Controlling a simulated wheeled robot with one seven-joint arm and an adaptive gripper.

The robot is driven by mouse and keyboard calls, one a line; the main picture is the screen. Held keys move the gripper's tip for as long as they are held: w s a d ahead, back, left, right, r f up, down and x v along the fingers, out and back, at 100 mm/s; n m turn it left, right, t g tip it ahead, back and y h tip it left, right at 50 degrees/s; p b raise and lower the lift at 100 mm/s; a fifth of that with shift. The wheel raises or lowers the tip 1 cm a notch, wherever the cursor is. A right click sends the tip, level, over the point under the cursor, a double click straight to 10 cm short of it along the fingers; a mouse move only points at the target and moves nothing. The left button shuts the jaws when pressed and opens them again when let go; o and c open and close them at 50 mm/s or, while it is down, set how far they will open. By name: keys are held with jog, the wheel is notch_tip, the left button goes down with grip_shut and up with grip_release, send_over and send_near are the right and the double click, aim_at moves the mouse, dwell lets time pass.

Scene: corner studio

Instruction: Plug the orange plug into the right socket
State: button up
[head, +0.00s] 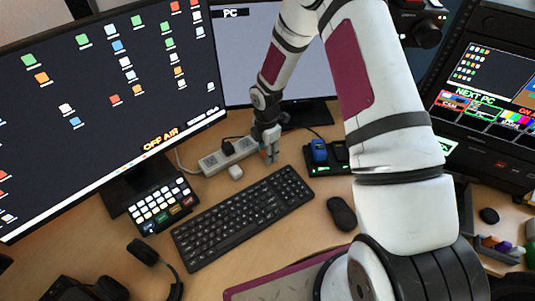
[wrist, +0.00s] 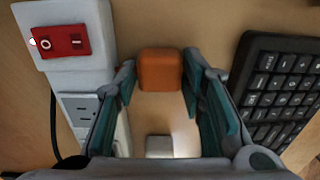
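The orange plug (wrist: 160,68) is a small rounded block between my fingertips in the wrist view. In the head view my gripper (head: 269,150) points down beside the right end of the white power strip (head: 212,163); the plug is mostly hidden there. The strip also shows at the left of the wrist view (wrist: 75,75), with a red rocker switch (wrist: 61,42) and a socket (wrist: 80,106) below it. A black plug (head: 228,145) sits in the strip.
A small white block (head: 235,172) lies beside the strip. The black keyboard (head: 243,217) is close in front of my gripper. A dock with a blue item (head: 319,150) stands to the right, and a mouse (head: 341,213) lies nearer. Monitors (head: 110,95) stand behind and left.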

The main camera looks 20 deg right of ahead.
dwell(0.3)
jog(key=c, duration=0.7)
jog(key=shift+r, duration=0.6)
notch_tip(320, 180, up, 2)
jog(key=shift+w, duration=0.1)
jog(key=shift+s+r, duration=0.2)
jog(key=shift+s, duration=0.55)
jog(key=s, duration=0.5)
jog(key=s+r, duration=0.1)
jog(key=s, duration=0.8)
jog(key=shift+s+r+b, duration=0.2)
jog(key=shift+s+b, duration=0.1)
jog(key=shift+s, duration=0.05)
